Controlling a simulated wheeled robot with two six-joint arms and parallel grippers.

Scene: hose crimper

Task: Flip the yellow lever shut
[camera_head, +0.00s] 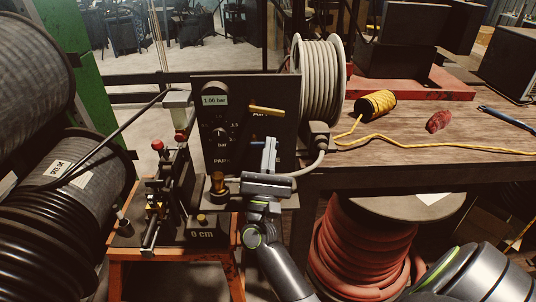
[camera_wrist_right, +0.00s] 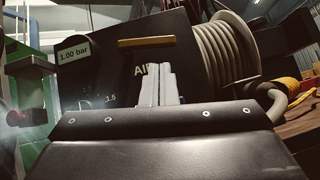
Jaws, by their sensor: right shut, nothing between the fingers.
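The yellow lever (camera_head: 267,111) sticks out near the top right of the dark panel (camera_head: 205,160). It lies nearly level, its right end slightly lower in the head view. It also shows in the right wrist view (camera_wrist_right: 147,42), above my fingers. My right gripper (camera_head: 269,152) is shut and empty, its fingers pointing up just below the lever. In the right wrist view the right fingertips (camera_wrist_right: 161,72) stand in front of the panel, beneath the lever. I cannot tell whether they touch it. My left gripper is not in view.
A grey hose reel (camera_head: 321,80) stands right of the panel. The crimping fixture (camera_head: 160,200) with red knobs is on the left. A wooden bench (camera_head: 410,135) holds yellow cord (camera_head: 375,104). A red hose coil (camera_head: 360,250) sits below. Large black hose rolls (camera_head: 65,210) fill the left.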

